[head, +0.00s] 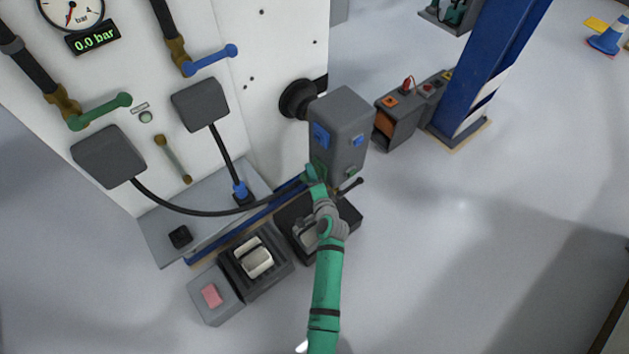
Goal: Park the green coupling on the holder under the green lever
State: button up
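The green lever (100,110) is on a white panel at the left, with a dark grey box (108,157) below it. A black hose (215,212) runs from that box, sagging right to my gripper (314,176). The green coupling is not clearly distinguishable there; green shows at the hose's end, but my gripper is green too. My gripper is beside the lower left of a grey box with coloured ports (340,130). Its fingers are too small and covered to read. A small black holder (180,237) stands empty on the grey shelf, below the green lever.
A blue coupling (240,192) stands on the shelf (160,222) under the blue lever (210,61). Dark trays with pale rollers (253,258) and a grey block with a pink pad (211,295) stand before the shelf.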

jog(key=shift+d, duration=0.1)
jog(key=c, duration=1.2)
jog(key=shift+c, duration=0.2)
jog(key=shift+s+a, duration=0.5)
jog(key=shift+a, duration=0.2)
jog(key=shift+s+a, duration=0.5)
jog(key=shift+a, duration=0.2)
jog(key=shift+s+a, duration=0.45)
jog(key=shift+a, duration=0.25)
